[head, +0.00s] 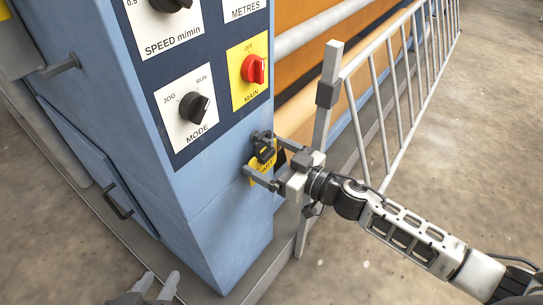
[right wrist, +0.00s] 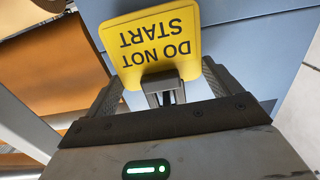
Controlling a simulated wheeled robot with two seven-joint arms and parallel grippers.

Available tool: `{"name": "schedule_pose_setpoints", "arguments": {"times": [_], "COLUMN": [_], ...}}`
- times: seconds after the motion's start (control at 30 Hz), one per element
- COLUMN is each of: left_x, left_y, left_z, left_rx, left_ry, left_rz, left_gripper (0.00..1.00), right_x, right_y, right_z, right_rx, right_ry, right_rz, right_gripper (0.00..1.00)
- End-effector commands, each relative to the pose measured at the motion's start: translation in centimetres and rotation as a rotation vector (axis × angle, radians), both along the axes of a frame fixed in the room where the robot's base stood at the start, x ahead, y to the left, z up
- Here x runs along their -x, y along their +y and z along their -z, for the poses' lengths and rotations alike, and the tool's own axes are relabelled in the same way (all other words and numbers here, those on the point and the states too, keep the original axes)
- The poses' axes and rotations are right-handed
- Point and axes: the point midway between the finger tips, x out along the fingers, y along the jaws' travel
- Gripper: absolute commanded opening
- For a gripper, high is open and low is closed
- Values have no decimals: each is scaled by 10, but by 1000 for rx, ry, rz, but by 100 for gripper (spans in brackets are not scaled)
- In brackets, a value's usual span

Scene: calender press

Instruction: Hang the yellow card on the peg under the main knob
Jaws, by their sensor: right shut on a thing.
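The yellow card (right wrist: 152,42) reads DO NOT START, upside down in the right wrist view. In the head view the card (head: 253,173) is partly hidden by my right gripper (head: 268,165), which is shut on it close to the blue cabinet front. A dark peg (head: 261,135) shows just above the card, below the red main knob (head: 254,69) on its yellow plate. A black part overlaps the card there; I cannot tell whether the card is on the peg. My left gripper (head: 157,285) is at the bottom edge, open and empty, away from the card.
The blue cabinet (head: 215,225) also carries a black mode knob (head: 194,107) and a speed knob at the top. A grey guard rail (head: 365,125) stands right of the cabinet, close behind my right gripper. Open floor lies farther right.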

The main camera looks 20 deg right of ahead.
Motion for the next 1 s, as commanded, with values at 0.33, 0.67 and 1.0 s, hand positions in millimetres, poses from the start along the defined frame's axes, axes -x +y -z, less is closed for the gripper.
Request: {"name": "schedule_pose_setpoints", "arguments": {"times": [0.33,0.67,1.0], "left_x": [0,0,-1], "left_y": [0,0,1], "left_z": [2,2,1], "left_rx": [-1,-1,-1], "left_ry": [3,3,0], "left_rz": [0,0,0], "left_gripper": [36,36,36], "right_x": [0,0,20], "right_y": [0,0,-15], "right_z": [0,0,1], "right_rx": [0,0,2], "right_ry": [0,0,5], "right_rz": [0,0,1], "right_gripper": [68,100,100]}}
